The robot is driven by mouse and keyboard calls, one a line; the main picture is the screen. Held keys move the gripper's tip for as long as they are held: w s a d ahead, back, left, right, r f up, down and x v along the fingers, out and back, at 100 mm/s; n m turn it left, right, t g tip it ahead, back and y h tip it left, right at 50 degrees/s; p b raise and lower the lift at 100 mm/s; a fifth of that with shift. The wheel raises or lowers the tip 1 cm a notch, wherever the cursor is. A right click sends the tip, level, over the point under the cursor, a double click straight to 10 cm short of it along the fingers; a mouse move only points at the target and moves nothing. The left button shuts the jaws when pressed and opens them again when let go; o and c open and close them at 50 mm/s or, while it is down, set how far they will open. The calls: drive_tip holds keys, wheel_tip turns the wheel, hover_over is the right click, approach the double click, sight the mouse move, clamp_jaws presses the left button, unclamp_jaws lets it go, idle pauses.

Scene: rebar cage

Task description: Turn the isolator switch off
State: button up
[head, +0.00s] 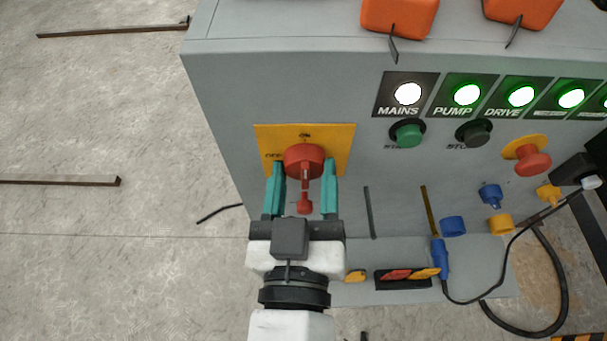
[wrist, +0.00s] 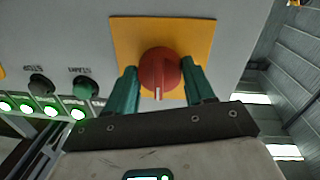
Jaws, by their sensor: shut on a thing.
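The red isolator switch (head: 303,156) sits on a yellow plate (head: 341,136) on the grey cabinet front. The plate reads ON at the top and OFF at the left in the head view. The knob's bar looks vertical, in line with ON. In the wrist view the red switch (wrist: 158,66) shows a white mark at its lower edge, where the panel lettering is upside down. My gripper (head: 304,165) has its teal fingers on both sides of the knob, shut on it. Its fingers also flank the knob in the wrist view (wrist: 161,72). The exact finger contact is partly hidden.
Lit indicators, including MAINS (head: 408,94), a green start button (head: 407,135), a dark stop button (head: 474,133) and a red mushroom button (head: 533,162) lie to the right. A tray (head: 403,285), sockets and a black cable (head: 563,290) are lower right. Floor at left holds bars.

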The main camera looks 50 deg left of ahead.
drive_tip(key=shift+n, duration=0.3)
drive_tip(key=n+p, duration=0.2)
drive_tip(key=n, duration=0.2)
drive_tip(key=shift+w+d+n, duration=0.1)
drive_tip(key=shift+n, duration=0.2)
drive_tip(key=n+p, duration=0.2)
drive_tip(key=n, duration=0.1)
drive_tip(key=shift+n+y, duration=0.3)
drive_tip(key=n+p, duration=0.2)
drive_tip(key=n, duration=0.3)
drive_tip(key=shift+y, duration=0.3)
drive_tip(key=n+p, duration=0.2)
drive_tip(key=n, duration=0.3)
drive_tip(key=shift+p, duration=0.4)
drive_tip(key=shift+g+y, duration=0.3)
drive_tip(key=o, duration=1)
